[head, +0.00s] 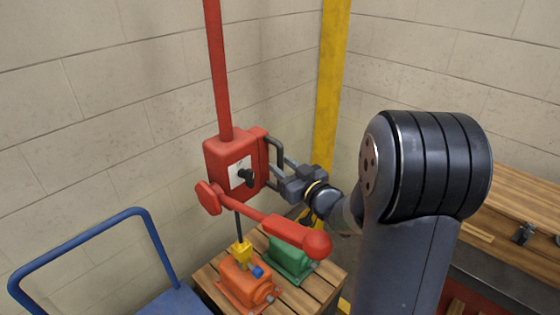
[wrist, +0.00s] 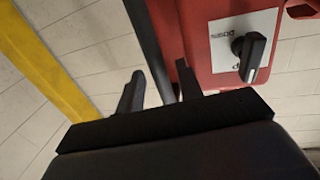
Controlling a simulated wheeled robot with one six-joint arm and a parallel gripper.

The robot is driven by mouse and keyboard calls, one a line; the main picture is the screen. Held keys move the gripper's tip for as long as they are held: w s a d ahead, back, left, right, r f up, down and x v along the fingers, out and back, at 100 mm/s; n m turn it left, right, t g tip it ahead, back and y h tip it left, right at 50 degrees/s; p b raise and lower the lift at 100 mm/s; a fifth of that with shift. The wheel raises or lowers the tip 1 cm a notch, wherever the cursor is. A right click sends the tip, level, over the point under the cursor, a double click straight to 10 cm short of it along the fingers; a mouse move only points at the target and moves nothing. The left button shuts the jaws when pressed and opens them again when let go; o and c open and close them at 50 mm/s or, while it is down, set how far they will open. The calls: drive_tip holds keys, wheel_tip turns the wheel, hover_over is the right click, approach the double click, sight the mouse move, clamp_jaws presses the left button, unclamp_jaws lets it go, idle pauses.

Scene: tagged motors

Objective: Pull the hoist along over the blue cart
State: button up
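The red hoist (head: 222,158) hangs from a red pole, with a black knob on a white plate and a black handle (head: 279,152) on its right side. A dark line runs down to a yellow block (head: 241,253) at an orange motor (head: 245,285). I cannot tell whether the motor touches the wooden crate top below. The blue cart (head: 172,302) is at lower left, partly cut off. My gripper (head: 277,170) is at the handle. In the wrist view its fingers (wrist: 160,88) stand apart, with the handle bar between them and a gap showing at the left finger.
A green motor (head: 290,258) sits on the slatted wooden crate (head: 325,280). A red arm with a ball end (head: 316,244) sticks out in front of the hoist. A yellow post (head: 330,90) stands behind in the corner. A wooden bench (head: 515,215) is at right.

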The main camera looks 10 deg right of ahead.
drive_tip(key=shift+x, duration=1.05)
clamp_jaws()
